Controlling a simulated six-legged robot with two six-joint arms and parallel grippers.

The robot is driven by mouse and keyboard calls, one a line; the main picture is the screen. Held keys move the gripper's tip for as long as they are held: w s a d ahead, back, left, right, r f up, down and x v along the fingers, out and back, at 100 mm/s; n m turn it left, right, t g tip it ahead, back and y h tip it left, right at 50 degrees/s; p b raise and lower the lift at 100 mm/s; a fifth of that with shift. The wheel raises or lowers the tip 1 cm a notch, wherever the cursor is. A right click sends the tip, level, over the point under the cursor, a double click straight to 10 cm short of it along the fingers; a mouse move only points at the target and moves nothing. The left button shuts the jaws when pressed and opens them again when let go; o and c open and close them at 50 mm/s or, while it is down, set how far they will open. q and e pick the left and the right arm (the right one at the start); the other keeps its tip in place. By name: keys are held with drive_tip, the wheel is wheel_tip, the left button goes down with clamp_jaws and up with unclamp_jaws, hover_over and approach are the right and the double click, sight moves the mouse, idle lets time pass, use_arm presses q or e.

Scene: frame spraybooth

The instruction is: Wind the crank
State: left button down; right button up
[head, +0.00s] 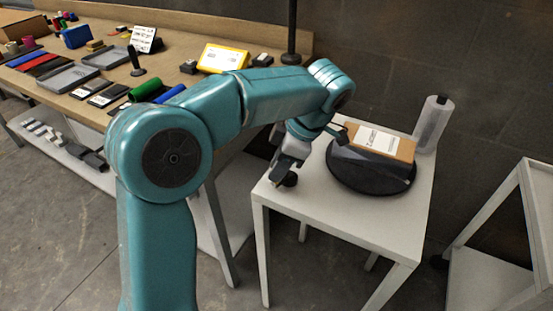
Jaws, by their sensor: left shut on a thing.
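My left arm reaches over a small white table (350,221). The left gripper (284,172) is low over the table's left corner and is shut on a small dark part, which I take to be the crank's knob (291,181). The fingers and wrist hide most of the crank, so its arm and its joint to anything else do not show clearly. To the right of the gripper is a round black turntable (371,183) with a brown box with a white label (376,142) on it. My right gripper is out of view.
A grey cylinder (433,124) stands at the table's back right. A long wooden bench (182,59) with trays, a yellow-framed case (223,58) and tools runs along the back left. A white shelf frame (505,206) stands at right. The table's front is clear.

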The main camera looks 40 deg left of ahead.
use_arm(q)
drive_tip(key=shift+d+n+h+p, duration=0.35)
drive_tip(key=shift+n+h, duration=0.05)
drive_tip(key=shift+n, duration=0.7)
drive_tip(key=c, duration=0.9)
unclamp_jaws()
drive_tip(key=shift+w+d, duration=0.1)
drive_tip(key=shift+c, duration=0.2)
drive_tip(key=p+v, duration=0.7)
drive_tip(key=v, duration=0.9)
drive_tip(key=shift+w, duration=0.35)
